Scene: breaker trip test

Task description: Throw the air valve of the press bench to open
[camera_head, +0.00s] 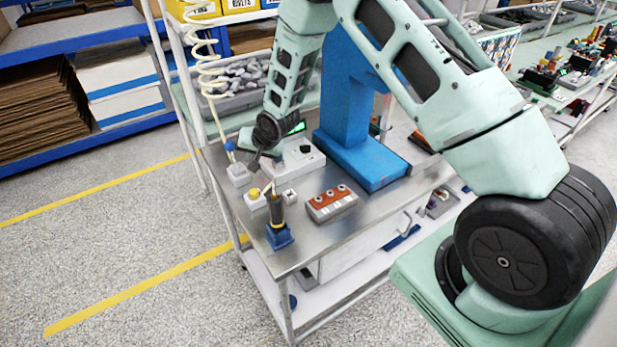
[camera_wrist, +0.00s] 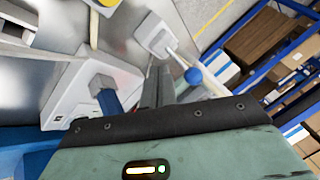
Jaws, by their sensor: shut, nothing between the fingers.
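A small grey box with a lever ending in a blue ball stands at the bench's left edge. Its body (camera_head: 238,174) and blue ball (camera_head: 229,146) show in the head view; the wrist view shows the body (camera_wrist: 152,32) and blue ball (camera_wrist: 193,76). A white box (camera_head: 296,160) with a dark dial is to its right; in the wrist view this box (camera_wrist: 75,95) has a blue handle (camera_wrist: 110,103). No label tells which is the air valve. My gripper (camera_head: 255,164) is shut and empty between the two; its fingers (camera_wrist: 157,82) appear close beside the blue-ball lever. Contact cannot be told.
A yellow-button box (camera_head: 255,198), a dark upright handle on a blue base (camera_head: 279,236) and a red-topped button box (camera_head: 331,203) stand nearer the front. The blue press (camera_head: 348,110) rises behind. Bare metal bench top (camera_head: 345,230) is at the front right.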

